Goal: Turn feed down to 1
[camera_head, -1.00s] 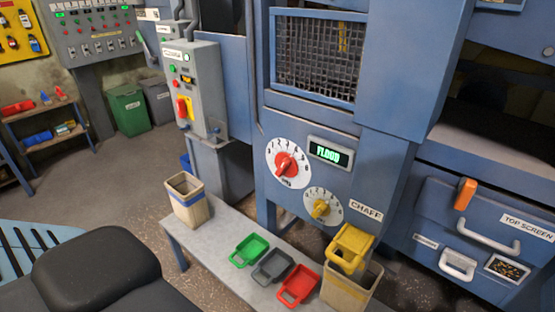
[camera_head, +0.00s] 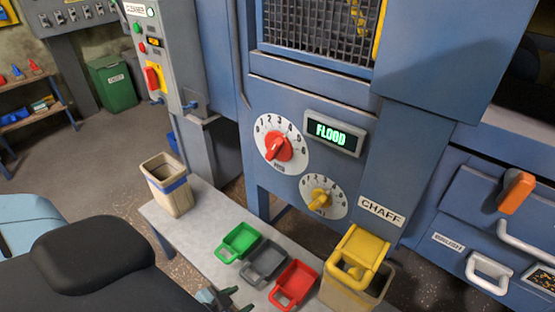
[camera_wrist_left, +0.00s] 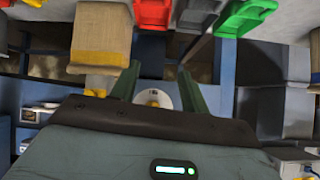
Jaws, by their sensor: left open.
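The red knob (camera_head: 279,148) sits on a white numbered dial (camera_head: 296,160) on the blue machine; its small label is hard to read. The knob's pointer seems to lean to the upper right, but the exact number is unclear. A green-lit display (camera_head: 333,134) beside it reads FLOOD. My left gripper (camera_head: 232,299) is at the bottom edge of the head view, low by the bench and well below the dial. In the left wrist view its two fingers (camera_wrist_left: 156,72) are apart with nothing held between them. My right gripper is not in view.
A second dial with a yellow knob (camera_head: 319,199) is below right. Green (camera_head: 238,242), grey (camera_head: 264,262) and red (camera_head: 294,285) scoops lie on the bench (camera_head: 203,232). A beige bucket (camera_head: 168,186) stands left; a yellow scoop (camera_head: 357,257) rests on another bucket at right.

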